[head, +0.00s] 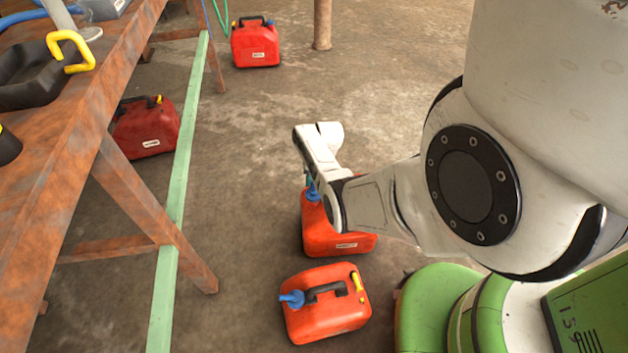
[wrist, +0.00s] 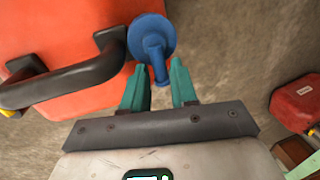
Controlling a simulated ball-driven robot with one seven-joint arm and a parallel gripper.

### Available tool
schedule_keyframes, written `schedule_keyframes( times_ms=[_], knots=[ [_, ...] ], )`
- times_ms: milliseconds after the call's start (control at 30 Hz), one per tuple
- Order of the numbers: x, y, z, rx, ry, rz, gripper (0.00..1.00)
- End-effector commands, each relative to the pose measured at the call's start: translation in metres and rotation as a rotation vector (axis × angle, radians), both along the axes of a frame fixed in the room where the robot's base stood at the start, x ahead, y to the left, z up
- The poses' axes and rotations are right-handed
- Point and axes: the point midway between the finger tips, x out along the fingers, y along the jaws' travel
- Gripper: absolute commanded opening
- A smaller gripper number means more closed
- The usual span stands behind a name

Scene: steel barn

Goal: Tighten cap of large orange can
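An orange can (head: 328,240) stands on the floor, partly hidden behind my arm. Its blue cap (head: 312,190) is partly covered by my gripper in the head view. In the wrist view the same can (wrist: 70,35) fills the upper left, with a black handle (wrist: 75,82) and the blue cap (wrist: 152,38) with a narrow blue stem. My gripper (wrist: 158,66) has teal fingers, apart, one on each side of the stem. Small gaps seem to show between stem and fingertips; contact is unclear. A second orange can (head: 328,318) with a blue cap stands nearer.
A red can (head: 255,45) stands at the back, and a darker red can (head: 148,130) under the rusty workbench (head: 100,95) at left. A pale green beam (head: 180,190) runs along the bench. A wooden post (head: 322,25) stands behind. Concrete floor between is clear.

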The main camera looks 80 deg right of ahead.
Motion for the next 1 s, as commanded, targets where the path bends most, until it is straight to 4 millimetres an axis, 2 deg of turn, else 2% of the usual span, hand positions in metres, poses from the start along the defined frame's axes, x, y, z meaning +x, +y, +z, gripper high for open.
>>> schedule_keyframes(
  times_ms=[33,133,367,467,800,1000],
  knots=[
    [0.0,0.0,0.0,0.0,0.0,0.0,0.33],
    [0.0,0.0,0.0,0.001,0.0,0.001,0.42],
    [0.0,0.0,0.0,0.001,0.001,0.001,0.42],
    [-0.001,0.0,0.007,0.0,0.0,0.001,0.42],
    [-0.012,-0.002,0.067,-0.001,0.0,0.001,0.42],
    [-0.018,-0.003,0.095,0.0,0.0,0.001,0.42]
  ],
)
